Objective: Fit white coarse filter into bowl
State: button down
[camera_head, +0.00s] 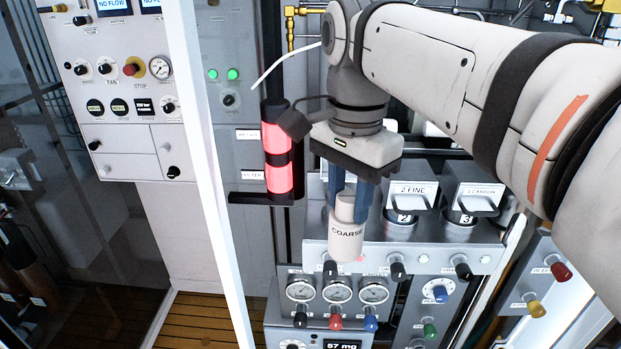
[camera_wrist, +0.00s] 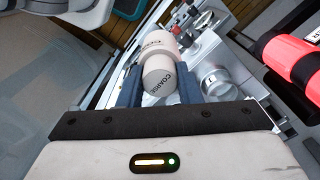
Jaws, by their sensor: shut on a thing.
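My gripper (camera_head: 350,200) has blue fingers and is shut on the white coarse filter (camera_head: 346,240), a cylinder lettered COARSE with a narrower neck at the top. In the head view it hangs roughly upright in front of the filter panel's left part. In the wrist view the filter (camera_wrist: 160,62) sits between the fingers (camera_wrist: 158,85). A round metal bowl (camera_wrist: 218,80) shows there right of the filter, apart from it. In the head view the filter and gripper hide the panel's left station, so I cannot tell whether its bowl is open.
Stations labelled 2 FINE (camera_head: 403,190) and 3 CARBON (camera_head: 476,192) stand right of the filter. Gauges (camera_head: 337,291) and knobs lie below it. A lit red column (camera_head: 277,150) stands close left of my gripper. A white post (camera_head: 215,170) is further left.

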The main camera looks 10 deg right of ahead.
jog(key=w+d+p, duration=0.2)
jog(key=w+p, duration=0.1)
jog(key=w, duration=0.5)
jog(key=w+d+p, duration=0.2)
jog(key=w, duration=0.7)
notch_tip(320, 180, down, 7)
jog(key=b, duration=0.3)
jog(key=shift+w+a, duration=0.15)
jog(key=shift+w, duration=0.1)
jog(key=shift+f, duration=0.2)
jog(key=c, duration=1)
grip_release()
jog(key=shift+c, duration=0.2)
